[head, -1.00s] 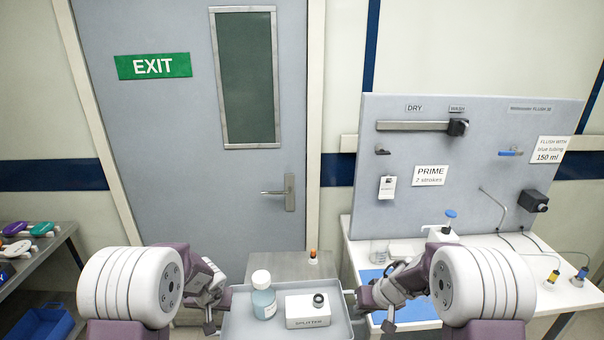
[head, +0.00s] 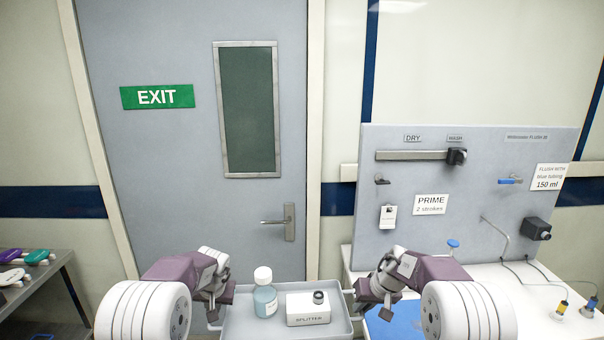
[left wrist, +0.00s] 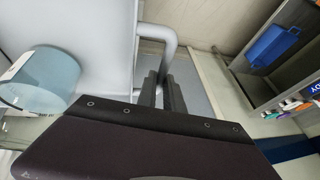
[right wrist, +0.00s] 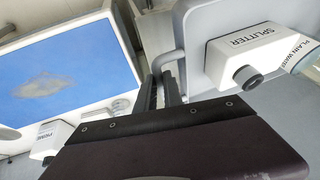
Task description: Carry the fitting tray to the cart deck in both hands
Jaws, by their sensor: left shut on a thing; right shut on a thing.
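The fitting tray (head: 237,324) is grey and shallow, at the bottom middle of the head view. On it stand a blue bottle with a white cap (head: 265,296) and a white box labelled SPLITTER (head: 307,311). My left gripper (head: 214,318) is shut on the tray's left handle; the handle (left wrist: 166,36) shows in the left wrist view. My right gripper (head: 357,303) is shut on the right handle (right wrist: 168,60). The tray looks about level and both items stand upright. The cart deck cannot be made out now.
A white bench (head: 540,300) with an upright grey panel (head: 470,225) stands close at the right, with a blue mat (head: 395,325) on it. A grey shelf (head: 40,275) with coloured handles is at the left. A closed door (head: 150,180) is ahead.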

